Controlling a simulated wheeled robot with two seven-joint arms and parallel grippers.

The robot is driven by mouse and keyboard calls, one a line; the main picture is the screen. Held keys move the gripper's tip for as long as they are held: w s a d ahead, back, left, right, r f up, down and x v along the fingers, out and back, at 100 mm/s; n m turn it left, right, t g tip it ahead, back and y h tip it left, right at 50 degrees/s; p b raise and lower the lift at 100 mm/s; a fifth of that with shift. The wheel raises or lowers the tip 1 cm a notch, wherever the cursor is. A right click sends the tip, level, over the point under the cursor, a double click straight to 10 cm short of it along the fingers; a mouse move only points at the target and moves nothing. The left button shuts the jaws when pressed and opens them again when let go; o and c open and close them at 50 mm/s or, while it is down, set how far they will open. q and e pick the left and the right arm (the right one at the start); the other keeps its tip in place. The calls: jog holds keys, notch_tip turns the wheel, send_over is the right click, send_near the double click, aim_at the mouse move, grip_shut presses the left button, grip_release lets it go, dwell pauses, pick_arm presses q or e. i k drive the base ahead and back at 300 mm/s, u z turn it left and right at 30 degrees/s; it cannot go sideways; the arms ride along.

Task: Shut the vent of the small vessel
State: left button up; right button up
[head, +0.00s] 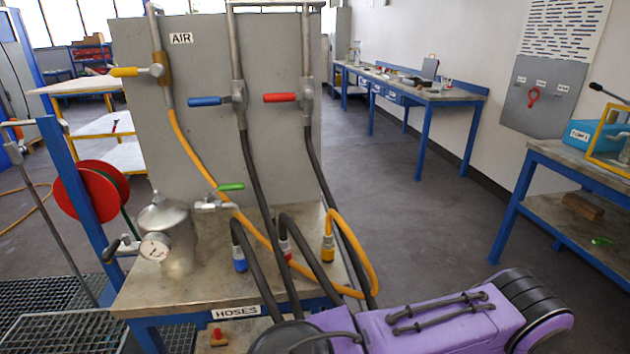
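The small vessel (178,240) is a shiny metal pot with a clamped lid, standing on the left part of the bench top. A round white gauge (154,246) is on its front. A valve with a black handle (111,250) sticks out on its left side. A small valve with a green lever (231,187) is at its upper right; the lever lies about level. I cannot tell which of these is the vent, or whether it is open or shut. Neither of my grippers is in view.
A grey panel (205,60) behind the vessel carries yellow (124,72), blue (205,101) and red (280,97) levers, all about level. Hoses loop down to the bench, right of the vessel. A red reel (93,192) stands left. The floor (420,215) at right is clear.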

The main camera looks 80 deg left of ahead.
aim_at(238, 186)
jog(key=i, duration=0.95)
jog(key=u, duration=2.6)
